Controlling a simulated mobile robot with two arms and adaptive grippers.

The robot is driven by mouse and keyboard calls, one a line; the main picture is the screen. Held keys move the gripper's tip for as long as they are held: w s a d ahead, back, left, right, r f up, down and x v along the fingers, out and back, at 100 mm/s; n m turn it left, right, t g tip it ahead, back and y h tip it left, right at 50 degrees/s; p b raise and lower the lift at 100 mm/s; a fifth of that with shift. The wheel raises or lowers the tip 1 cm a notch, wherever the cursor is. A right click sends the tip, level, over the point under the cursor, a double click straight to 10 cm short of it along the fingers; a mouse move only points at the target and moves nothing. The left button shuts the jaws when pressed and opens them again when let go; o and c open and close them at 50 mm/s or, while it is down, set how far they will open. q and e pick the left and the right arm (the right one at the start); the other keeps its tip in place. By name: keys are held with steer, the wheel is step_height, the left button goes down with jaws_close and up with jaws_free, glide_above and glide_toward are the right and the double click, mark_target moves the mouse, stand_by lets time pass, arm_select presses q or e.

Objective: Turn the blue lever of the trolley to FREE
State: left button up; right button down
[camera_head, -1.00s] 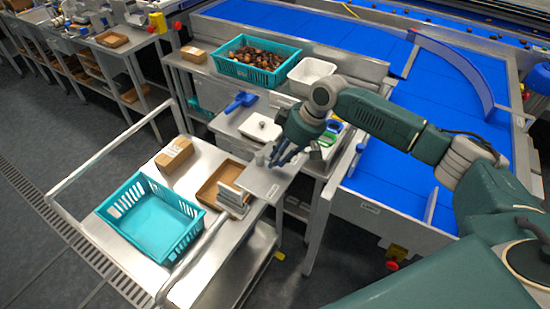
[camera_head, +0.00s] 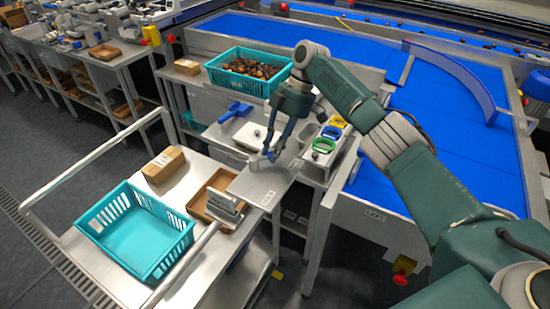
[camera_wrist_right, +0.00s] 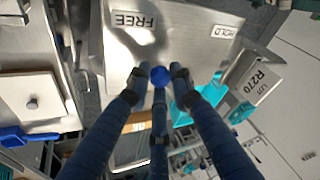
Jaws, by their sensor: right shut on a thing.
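The trolley (camera_head: 182,277) stands at the lower left. A grey plate (camera_head: 258,187) sits at its right end. In the right wrist view this plate (camera_wrist_right: 118,45) carries a FREE label (camera_wrist_right: 133,20) and a HOLD label (camera_wrist_right: 226,31). The lever's round blue knob (camera_wrist_right: 159,76) shows between the dark fingertips, below FREE and to the left of HOLD. My right gripper (camera_head: 268,156) is shut on the knob at the plate's far side; it also shows in the wrist view (camera_wrist_right: 159,82). The fingers hide the lever's arm. My left gripper is out of view.
The trolley bears an empty teal crate (camera_head: 189,248), a cardboard box (camera_head: 164,165) and a brown tray (camera_head: 199,206). A bench behind holds a blue scoop (camera_head: 236,111) and a teal crate of dates (camera_head: 213,72). A blue conveyor (camera_head: 430,165) lies right.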

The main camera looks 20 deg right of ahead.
steer(key=shift+w+a+r+n, duration=0.1)
steer(key=shift+w+r+n, duration=0.1)
steer(key=shift+n, duration=0.1)
stand_by(0.4)
steer(key=c, duration=1.6)
jaws_free()
steer(key=shift+o, duration=0.2)
steer(key=shift+f, duration=0.1)
steer(key=v, duration=0.7)
steer(key=shift+r, duration=0.2)
steer(key=shift+w, duration=0.1)
